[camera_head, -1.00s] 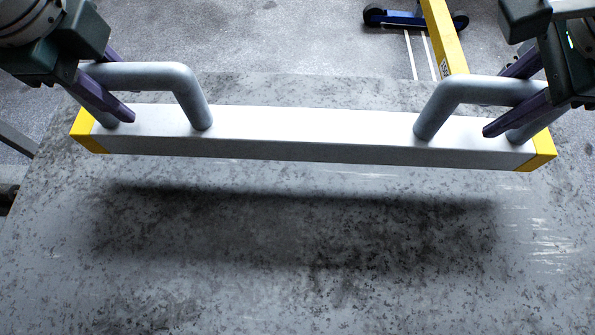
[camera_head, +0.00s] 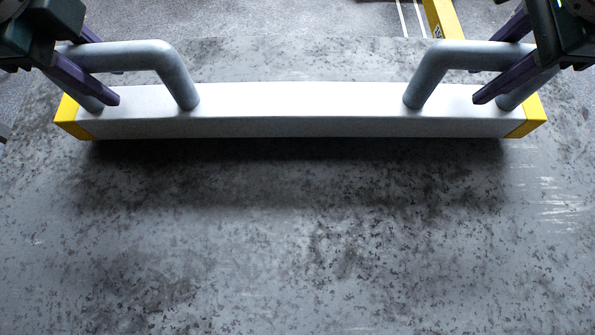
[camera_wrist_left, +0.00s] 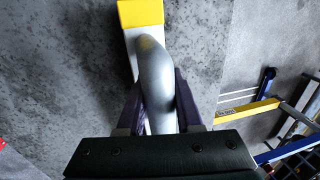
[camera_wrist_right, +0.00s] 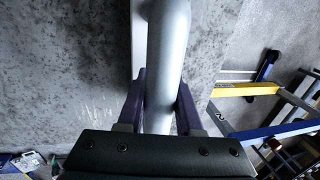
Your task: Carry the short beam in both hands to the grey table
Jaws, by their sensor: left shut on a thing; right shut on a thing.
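The short beam (camera_head: 300,118) is a pale grey bar with yellow end caps and two grey arched handles on top. It lies level across the head view, over the far part of the mottled grey table (camera_head: 300,265). A dark shadow runs along its near lower edge; I cannot tell whether it touches the table. My left gripper (camera_head: 112,86) is shut on the left handle (camera_head: 160,60), and the left wrist view shows its fingers on both sides of the handle (camera_wrist_left: 155,85). My right gripper (camera_head: 485,86) is shut on the right handle (camera_head: 435,65), also in the right wrist view (camera_wrist_right: 167,60).
The near half of the tabletop is bare. Beyond the table's far edge, a yellow bar (camera_head: 442,18) stands over the speckled floor. The wrist views show it with blue framework (camera_wrist_left: 285,150) at the right. Small coloured items (camera_wrist_right: 28,160) lie at the lower left of the right wrist view.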

